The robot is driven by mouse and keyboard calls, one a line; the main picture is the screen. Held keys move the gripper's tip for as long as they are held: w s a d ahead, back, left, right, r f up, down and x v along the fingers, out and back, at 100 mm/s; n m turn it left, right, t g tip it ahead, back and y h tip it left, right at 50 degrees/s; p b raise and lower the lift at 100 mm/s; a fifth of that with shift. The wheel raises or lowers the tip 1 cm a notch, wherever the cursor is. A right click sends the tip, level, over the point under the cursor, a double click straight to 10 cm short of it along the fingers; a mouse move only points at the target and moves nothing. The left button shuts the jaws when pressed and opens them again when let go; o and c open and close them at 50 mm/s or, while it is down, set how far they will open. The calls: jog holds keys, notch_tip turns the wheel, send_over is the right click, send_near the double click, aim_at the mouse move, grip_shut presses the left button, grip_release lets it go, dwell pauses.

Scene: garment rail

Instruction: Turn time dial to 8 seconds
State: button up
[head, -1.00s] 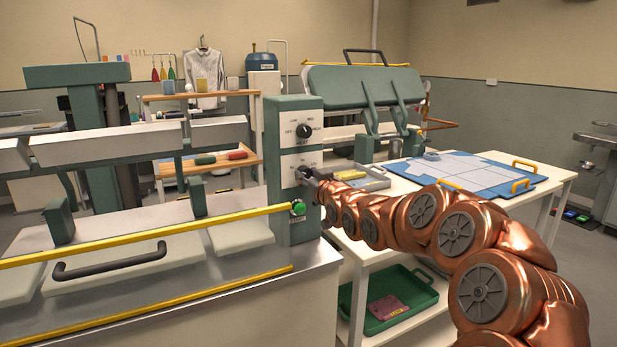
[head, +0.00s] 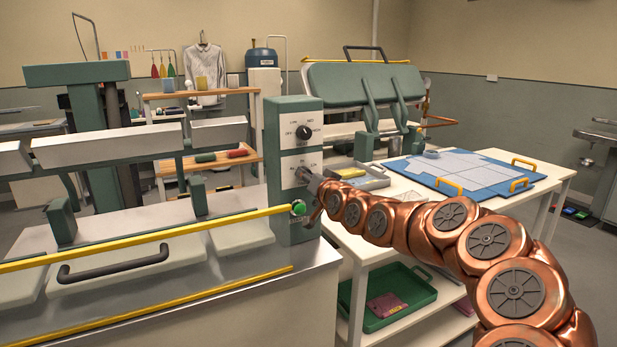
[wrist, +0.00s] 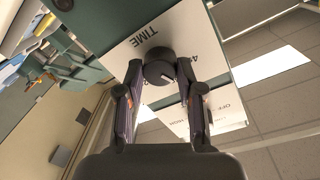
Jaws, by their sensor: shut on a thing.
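The time dial (wrist: 160,72) is a dark round knob on a white plate marked TIME (wrist: 145,38). In the wrist view its pale pointer line shows, but most of the scale around it is hidden. My gripper (wrist: 159,75) is shut on the dial, one finger on each side. In the head view my gripper (head: 313,183) is at the lower plate (head: 301,167) of the green control box (head: 284,228) and covers the dial. The heat dial (head: 304,132) sits above it on its own white plate.
A green button (head: 298,208) sits just below my gripper, by the end of a yellow bar (head: 150,235). A grey tray (head: 360,177) and a blue board (head: 460,170) lie on the white table to the right. A green tray (head: 400,300) is on the shelf below.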

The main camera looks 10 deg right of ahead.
jog(key=shift+m+b, duration=0.8)
jog(key=shift+m, duration=1.4)
jog(key=shift+r, duration=0.1)
jog(key=o, duration=1.2)
jog(key=shift+c, duration=0.2)
jog(key=shift+s, duration=0.15)
jog(key=v, duration=1.1)
jog(key=shift+s+d, duration=0.25)
jog(key=shift+s, duration=0.05)
